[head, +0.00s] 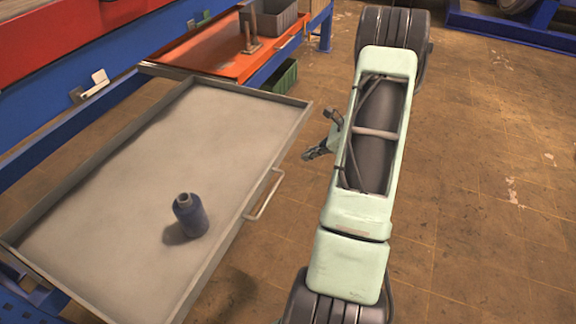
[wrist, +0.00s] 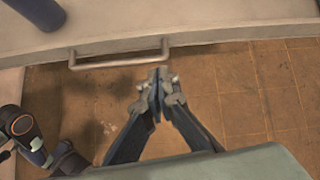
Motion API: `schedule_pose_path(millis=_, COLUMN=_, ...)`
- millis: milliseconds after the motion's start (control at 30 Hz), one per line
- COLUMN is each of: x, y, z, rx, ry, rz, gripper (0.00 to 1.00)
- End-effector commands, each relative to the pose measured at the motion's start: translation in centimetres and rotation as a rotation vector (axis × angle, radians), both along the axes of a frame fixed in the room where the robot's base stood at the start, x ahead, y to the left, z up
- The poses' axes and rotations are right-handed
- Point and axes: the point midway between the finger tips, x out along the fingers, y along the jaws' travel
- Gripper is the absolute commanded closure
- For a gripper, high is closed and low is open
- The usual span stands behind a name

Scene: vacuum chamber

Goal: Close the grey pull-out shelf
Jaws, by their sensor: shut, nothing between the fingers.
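The grey pull-out shelf (head: 150,160) is a shallow tray pulled out from the blue frame, on the left in the head view. Its front wall (wrist: 200,38) crosses the top of the wrist view. A metal bar handle (head: 264,196) is on that front side; it also shows in the wrist view (wrist: 118,60). My gripper (head: 308,156) is to the right of the shelf front, apart from it. In the wrist view my gripper (wrist: 160,74) is shut and empty, with its tips close to the handle's right end in the picture. I cannot tell whether they touch.
A dark blue bottle (head: 191,216) stands on the shelf; its lower part shows in the wrist view (wrist: 38,12). An orange shelf (head: 215,55) with a grey bin (head: 275,22) is behind. A green crate (head: 283,78) sits below it. The floor (head: 490,200) at right is clear.

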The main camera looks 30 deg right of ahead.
Motion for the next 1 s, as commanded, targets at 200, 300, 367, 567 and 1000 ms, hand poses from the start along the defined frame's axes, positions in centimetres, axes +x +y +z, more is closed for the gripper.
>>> schedule_pose_path(millis=200, x=0.2, y=0.9, z=-3.1, rx=0.119, ry=-0.002, rz=-0.108, gripper=1.00)
schedule_pose_path(millis=300, x=0.6, y=1.3, z=-3.6, rx=0.125, ry=-0.002, rz=-0.110, gripper=1.00)
schedule_pose_path(millis=367, x=1.1, y=1.7, z=-4.2, rx=0.125, ry=-0.002, rz=-0.110, gripper=1.00)
schedule_pose_path(millis=567, x=3.4, y=3.3, z=-7.2, rx=0.123, ry=0.000, rz=-0.108, gripper=1.00)
schedule_pose_path(millis=1000, x=8.6, y=6.7, z=-10.1, rx=0.119, ry=-0.001, rz=-0.106, gripper=1.00)
